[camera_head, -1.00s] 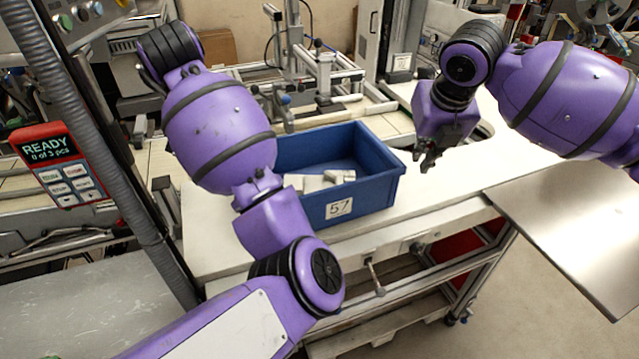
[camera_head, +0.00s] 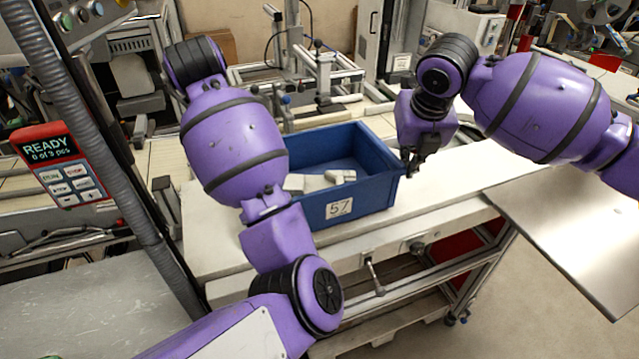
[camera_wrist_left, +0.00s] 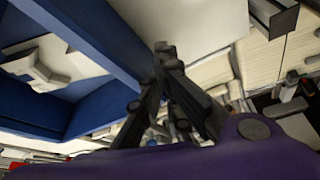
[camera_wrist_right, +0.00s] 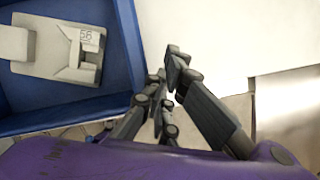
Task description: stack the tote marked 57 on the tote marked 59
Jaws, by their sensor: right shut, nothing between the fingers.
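The blue tote marked 57 (camera_head: 372,196) stands upright on the white bench, with grey blocks (camera_head: 312,183) inside. My right gripper (camera_head: 410,170) is shut and empty, just outside the tote's right end wall. In the right wrist view its fingertips (camera_wrist_right: 172,58) are close beside the blue wall (camera_wrist_right: 130,40). My left gripper is hidden behind my left arm in the head view. In the left wrist view its fingertips (camera_wrist_left: 165,52) are together, next to the tote's wall (camera_wrist_left: 115,40); I see nothing between them. I see no tote marked 59.
The white bench (camera_head: 470,165) is clear to the right of the tote. A bare metal table (camera_head: 570,225) stands at the right. A metal frame fixture (camera_head: 320,75) stands behind the tote. A red-topped READY panel (camera_head: 50,150) and a grey hose (camera_head: 100,130) are at the left.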

